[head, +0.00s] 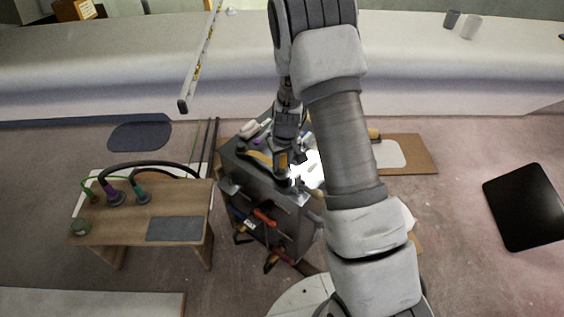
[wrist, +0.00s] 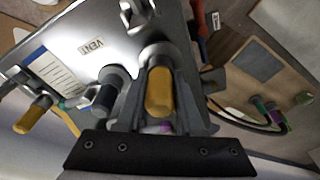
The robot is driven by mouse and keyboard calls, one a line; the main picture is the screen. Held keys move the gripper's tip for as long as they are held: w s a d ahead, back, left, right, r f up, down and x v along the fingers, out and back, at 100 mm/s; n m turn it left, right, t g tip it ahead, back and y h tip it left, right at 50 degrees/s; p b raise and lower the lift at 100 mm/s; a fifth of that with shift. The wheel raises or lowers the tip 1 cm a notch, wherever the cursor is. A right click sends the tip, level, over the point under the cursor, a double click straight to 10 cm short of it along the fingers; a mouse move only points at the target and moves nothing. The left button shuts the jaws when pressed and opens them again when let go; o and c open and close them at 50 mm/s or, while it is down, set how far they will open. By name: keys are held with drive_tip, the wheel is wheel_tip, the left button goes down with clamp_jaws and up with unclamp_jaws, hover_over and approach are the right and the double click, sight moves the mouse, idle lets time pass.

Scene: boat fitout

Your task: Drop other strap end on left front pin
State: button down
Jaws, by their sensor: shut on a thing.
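My gripper (head: 285,155) points down over the grey cart (head: 262,183) in the head view. In the wrist view my gripper (wrist: 160,80) is shut with a yellow-faced rounded piece (wrist: 159,92) between its fingers; this appears to be the strap end, but its hold is partly hidden. A yellow and dark strap (head: 259,159) lies at the cart's top beside the gripper. In the wrist view a dark capped pin (wrist: 107,92) stands just left of the fingers, and a yellow-tipped pin (wrist: 35,115) is farther left. I cannot tell which is the left front pin.
A metal plate marked VENT (wrist: 120,45) lies close to the fingers. A wooden bench (head: 110,225) with hoses stands left of the cart. Red-handled tools (head: 265,218) hang on the cart's front. A black panel (head: 525,207) lies on the floor at right.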

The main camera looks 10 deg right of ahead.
drive_tip(key=shift+f, duration=0.2)
drive_tip(key=shift+f+b, duration=0.5)
drive_tip(key=shift+b, duration=0.1)
drive_tip(key=shift+f, duration=0.2)
drive_tip(key=shift+f+b, duration=0.4)
drive_tip(key=shift+b, duration=0.1)
drive_tip(key=shift+c, duration=2.2)
unclamp_jaws()
drive_tip(key=shift+o, duration=0.2)
